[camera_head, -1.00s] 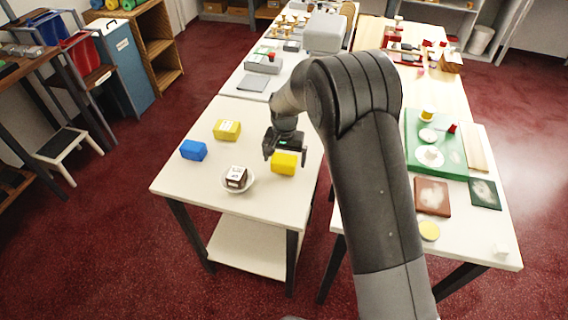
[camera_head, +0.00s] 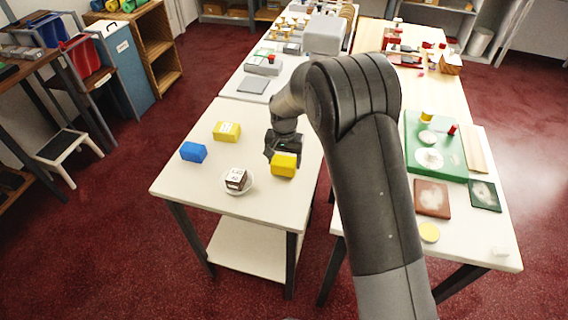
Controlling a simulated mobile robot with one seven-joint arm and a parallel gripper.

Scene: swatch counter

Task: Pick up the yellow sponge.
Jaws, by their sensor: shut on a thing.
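The yellow sponge (camera_head: 284,167), a plain yellow block, is at the right part of the near white table. My gripper (camera_head: 283,156) is at the sponge's far side and top, shut on it. The fingertips are partly hidden, and I cannot tell whether the sponge touches the tabletop. A second yellow block (camera_head: 227,131) with a pale label lies to the left and farther back, apart from my gripper.
A blue block (camera_head: 193,152) lies at the table's left. A white dish (camera_head: 249,187) holding a brown labelled cube (camera_head: 236,179) is left of and nearer than the sponge. A grey flat pad (camera_head: 252,84) lies behind. A second table (camera_head: 470,240) stands right, across a gap.

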